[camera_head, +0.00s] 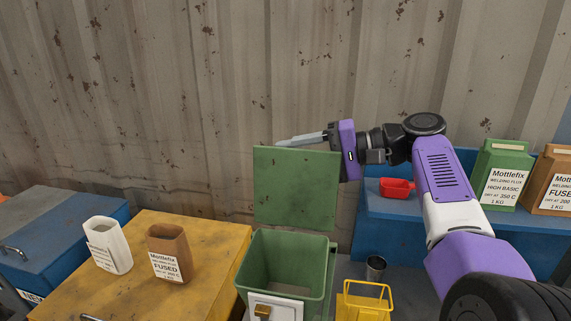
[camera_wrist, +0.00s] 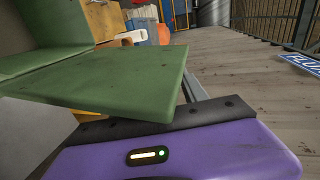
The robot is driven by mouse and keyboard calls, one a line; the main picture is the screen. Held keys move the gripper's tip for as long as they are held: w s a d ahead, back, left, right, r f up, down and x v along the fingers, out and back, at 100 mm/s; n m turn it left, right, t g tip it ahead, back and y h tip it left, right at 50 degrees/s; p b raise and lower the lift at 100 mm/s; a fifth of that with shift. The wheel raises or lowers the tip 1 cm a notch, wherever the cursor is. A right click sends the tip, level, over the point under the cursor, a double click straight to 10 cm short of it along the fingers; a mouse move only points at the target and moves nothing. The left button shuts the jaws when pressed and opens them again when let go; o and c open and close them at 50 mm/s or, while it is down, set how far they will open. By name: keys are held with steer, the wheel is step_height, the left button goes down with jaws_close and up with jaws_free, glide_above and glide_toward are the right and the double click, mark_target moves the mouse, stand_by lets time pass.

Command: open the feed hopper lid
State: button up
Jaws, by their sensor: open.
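The feed hopper is a green bin (camera_head: 284,263) with an open top, and its inside shows. Its flat green lid (camera_head: 296,188) stands up at the bin's back edge, raised and clear of the opening. In the wrist view the lid (camera_wrist: 125,80) is a green panel just in front of my purple gripper body. My gripper (camera_head: 282,142) is open, its fingers pointing left along the lid's top edge in the head view. I cannot tell whether they touch it.
A yellow cabinet (camera_head: 205,239) at left bears a white container (camera_head: 108,246) and a brown flux box (camera_head: 169,254). At right are a metal cup (camera_head: 376,268), a yellow wire basket (camera_head: 363,302), a red scoop (camera_head: 396,188) and a green flux box (camera_head: 502,176). A corrugated wall (camera_head: 200,100) stands behind.

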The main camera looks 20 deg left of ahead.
mark_target(323, 155)
steer(key=b+v, duration=0.1)
steer(key=v, duration=0.4)
steer(key=shift+w+d, duration=0.1)
steer(key=shift+d, duration=0.25)
steer(key=shift+d+r, duration=0.1)
